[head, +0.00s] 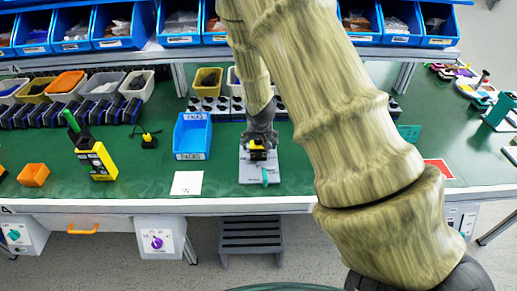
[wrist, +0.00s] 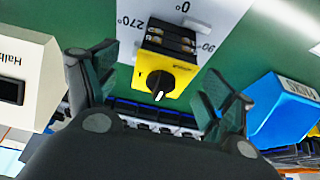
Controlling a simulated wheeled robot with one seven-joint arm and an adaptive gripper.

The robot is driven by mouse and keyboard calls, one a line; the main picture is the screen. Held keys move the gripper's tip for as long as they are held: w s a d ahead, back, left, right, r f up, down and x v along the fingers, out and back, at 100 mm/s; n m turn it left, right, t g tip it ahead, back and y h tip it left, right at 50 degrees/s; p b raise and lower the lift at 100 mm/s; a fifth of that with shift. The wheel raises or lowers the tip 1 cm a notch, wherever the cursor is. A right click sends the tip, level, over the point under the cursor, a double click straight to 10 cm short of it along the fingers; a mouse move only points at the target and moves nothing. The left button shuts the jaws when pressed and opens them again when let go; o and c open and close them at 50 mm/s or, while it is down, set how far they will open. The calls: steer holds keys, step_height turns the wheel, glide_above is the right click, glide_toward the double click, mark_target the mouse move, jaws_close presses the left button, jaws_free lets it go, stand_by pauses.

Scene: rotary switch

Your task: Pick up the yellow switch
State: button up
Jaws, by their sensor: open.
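The yellow switch (wrist: 165,62) has a yellow body, a black knob with a white mark, and black terminals. It sits on a light plate (wrist: 213,14) printed with angle marks. In the head view, the yellow switch (head: 257,153) is partly hidden beneath my gripper (head: 260,140) on the green bench. In the wrist view, my gripper (wrist: 160,72) is open, with one finger on each side of the switch and visible gaps between. Nothing is held.
A blue bin (head: 192,136) stands left of the plate, and another small black and yellow switch (head: 148,139) lies farther left. A yellow device (head: 97,160) and orange bin (head: 33,175) are at far left. Blue shelf bins (head: 124,25) line the back.

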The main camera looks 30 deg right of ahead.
steer(key=shift+a+p+x, duration=0.25)
steer(key=shift+p+x, duration=0.4)
steer(key=shift+x, duration=1.85)
steer(key=c, duration=1.2)
steer(key=shift+r, duration=0.15)
steer(key=shift+c, duration=0.2)
steer(key=shift+r+b, duration=0.95)
steer(key=shift+r, duration=3.9)
steer(key=shift+s, duration=0.1)
